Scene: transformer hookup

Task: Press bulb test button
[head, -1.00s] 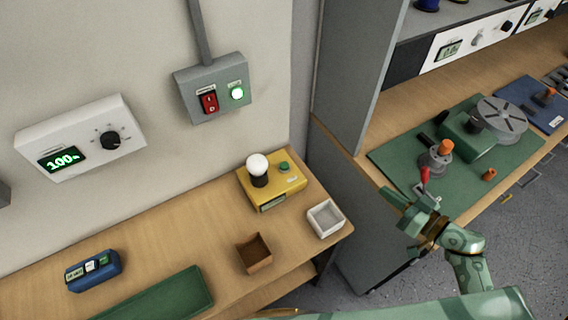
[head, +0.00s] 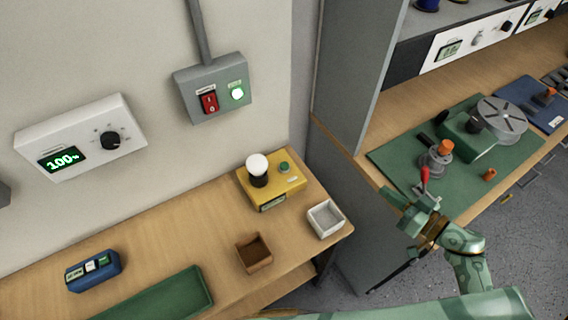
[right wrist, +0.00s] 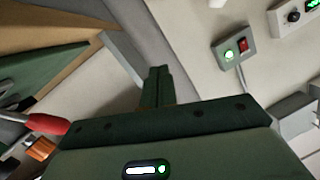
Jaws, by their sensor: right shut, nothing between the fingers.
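A yellow test box (head: 272,186) stands on the wooden bench in the head view. It carries a white bulb (head: 257,164) in a black socket and a green button (head: 284,167) on its top right. My right gripper (head: 393,202) is in the head view, to the right of the box and well apart from it, in front of the right-hand bench. Its fingers are together and hold nothing. In the right wrist view, the shut fingers (right wrist: 156,84) point toward the wall. My left gripper is not in view.
A white tray (head: 341,224) and a brown bin (head: 245,254) stand near the box. A grey switch box (head: 216,112) with a red switch and lit green lamp is on the wall. A grey cabinet side (head: 345,75) rises between the benches. A green mat (head: 385,158) lies on the right.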

